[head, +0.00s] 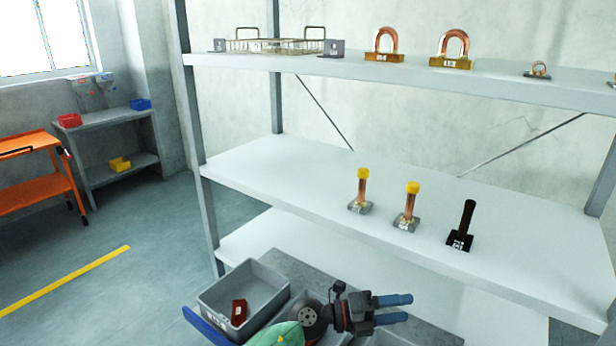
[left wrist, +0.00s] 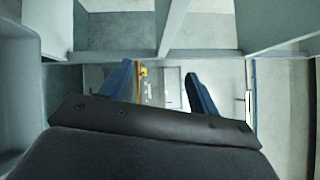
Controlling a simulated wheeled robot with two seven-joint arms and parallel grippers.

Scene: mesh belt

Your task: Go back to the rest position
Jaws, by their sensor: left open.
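My left gripper (head: 396,308) is at the bottom of the head view, in front of and below the middle shelf. Its two blue fingers are apart with nothing between them. In the left wrist view the fingers of the left gripper (left wrist: 160,88) also stand apart and empty. A grey bin (head: 243,297) with a dark red block (head: 238,312) in it sits to the left of my left gripper. My right gripper does not show in either view.
A shelf rack is ahead. Its middle shelf (head: 290,176) carries two yellow-topped copper pieces (head: 361,190) (head: 408,205) and a black-handled piece (head: 463,225). The top shelf holds a wire basket (head: 275,45) and copper arches (head: 384,48). An orange cart (head: 40,178) stands left; floor between is clear.

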